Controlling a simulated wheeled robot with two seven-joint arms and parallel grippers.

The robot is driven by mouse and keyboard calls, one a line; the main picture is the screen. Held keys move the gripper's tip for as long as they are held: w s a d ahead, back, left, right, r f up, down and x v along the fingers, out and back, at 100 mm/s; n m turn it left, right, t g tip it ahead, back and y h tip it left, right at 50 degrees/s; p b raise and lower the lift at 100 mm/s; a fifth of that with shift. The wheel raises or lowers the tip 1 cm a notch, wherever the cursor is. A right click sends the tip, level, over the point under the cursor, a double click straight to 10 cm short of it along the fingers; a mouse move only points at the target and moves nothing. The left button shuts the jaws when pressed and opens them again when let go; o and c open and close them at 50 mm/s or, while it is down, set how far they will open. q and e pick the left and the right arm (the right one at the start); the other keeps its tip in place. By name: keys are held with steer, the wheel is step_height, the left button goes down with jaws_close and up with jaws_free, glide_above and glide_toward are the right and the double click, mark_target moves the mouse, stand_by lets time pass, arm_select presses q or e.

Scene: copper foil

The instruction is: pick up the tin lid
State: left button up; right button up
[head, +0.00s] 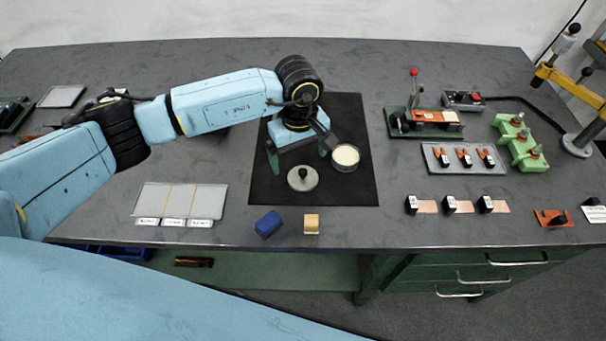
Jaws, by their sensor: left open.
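The tin lid (295,184) is a pale grey disc with a black knob, lying on the black mat (353,188). An open round tin (345,167) with cream-coloured contents stands to the right of the lid on the same mat. My left gripper (298,161) points down over the mat, just behind the lid in the picture. Its fingers are apart, with nothing seen between them. I cannot tell its exact height above the lid. My right gripper is not in view.
A blue block (268,223) and a tan block (312,224) lie in front of the mat. A sectioned pale tray (180,201) is at the left. A grey tray (437,168) with orange-handled tools, a red-knobbed lever device (425,116) and green blocks (519,142) are at the right.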

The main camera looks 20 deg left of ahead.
mark_target(303, 171)
arm_select(q)
steer(key=shift+s+d+f, duration=0.1)
steer(key=shift+d+f, duration=0.05)
steer(key=shift+f, duration=0.3)
steer(key=shift+s+d+f, duration=0.1)
steer(key=shift+d+f, duration=0.05)
steer(key=shift+f, duration=0.3)
steer(key=shift+d+f+p, duration=0.2)
steer(key=shift+f+p, duration=0.1)
steer(key=shift+f, duration=1.45)
steer(key=c, duration=1)
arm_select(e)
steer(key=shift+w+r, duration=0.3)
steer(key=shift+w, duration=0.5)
